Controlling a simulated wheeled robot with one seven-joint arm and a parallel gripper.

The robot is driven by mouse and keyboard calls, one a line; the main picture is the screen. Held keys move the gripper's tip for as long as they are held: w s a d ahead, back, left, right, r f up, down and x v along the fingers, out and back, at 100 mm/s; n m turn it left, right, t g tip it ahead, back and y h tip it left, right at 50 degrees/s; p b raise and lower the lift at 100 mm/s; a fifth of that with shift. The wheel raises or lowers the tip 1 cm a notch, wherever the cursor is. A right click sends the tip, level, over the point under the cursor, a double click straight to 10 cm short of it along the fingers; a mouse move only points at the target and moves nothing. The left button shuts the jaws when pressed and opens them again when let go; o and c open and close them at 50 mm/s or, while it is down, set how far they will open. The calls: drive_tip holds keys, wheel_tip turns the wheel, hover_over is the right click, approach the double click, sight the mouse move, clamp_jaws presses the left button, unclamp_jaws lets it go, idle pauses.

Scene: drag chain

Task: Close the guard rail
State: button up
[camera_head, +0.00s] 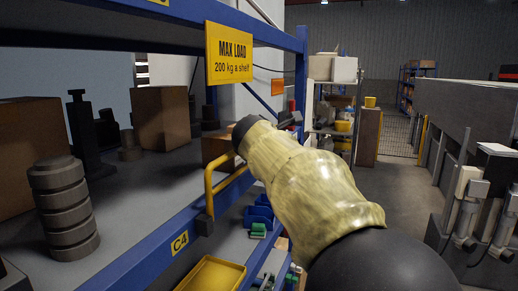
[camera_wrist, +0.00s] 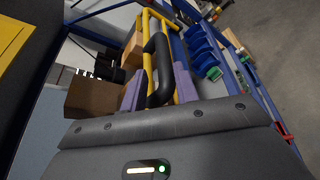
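The guard rail (camera_head: 210,183) is a yellow tube at the blue shelf's front edge, beside the C4 label, in the head view. In the wrist view the yellow rail (camera_wrist: 147,28) runs away from me, with a black curved handle (camera_wrist: 161,58) on it. My gripper (camera_wrist: 159,82) has two purple fingers, one on each side of the handle and rail. The fingers stand apart, and slivers of yellow show between the handle and the fingers. Contact is hard to judge. In the head view my arm hides the gripper and the rail's far part.
The shelf (camera_head: 150,205) holds cardboard boxes (camera_head: 161,117), a stack of dark discs (camera_head: 63,208) and dark parts. A yellow MAX LOAD sign (camera_head: 229,54) hangs above. Blue bins (camera_wrist: 200,48) and a yellow tray (camera_head: 211,274) are lower down. The aisle (camera_head: 396,190) at right is open floor.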

drive_tip(key=b+v, duration=0.4)
drive_tip(key=v, duration=0.8)
drive_tip(key=shift+s+r+b, duration=0.2)
drive_tip(key=shift+s+b, duration=0.15)
drive_tip(key=shift+b, duration=0.05)
drive_tip(key=shift+a, duration=0.1)
drive_tip(key=shift+f, duration=0.1)
drive_tip(key=s+d+f+m+g+y, duration=0.1)
drive_tip(key=d+f+m+g, duration=0.3)
drive_tip(key=f, duration=1)
drive_tip(key=d+f+m+g, duration=0.1)
drive_tip(key=f+m+g, duration=0.3)
drive_tip(key=f, duration=0.9)
drive_tip(key=s+d+f+m+g, duration=0.2)
drive_tip(key=s+d+f+m, duration=0.1)
drive_tip(key=s+f+m, duration=0.5)
drive_tip(key=s+d+f+m+g+y, duration=0.1)
drive_tip(key=s+d+f+m+g, duration=0.1)
drive_tip(key=s+f+m, duration=0.7)
wheel_tip(320, 180, down, 5)
drive_tip(key=shift+d+f+y, duration=0.15)
drive_tip(key=shift+d+y, duration=0.15)
drive_tip(key=shift+d, duration=0.5)
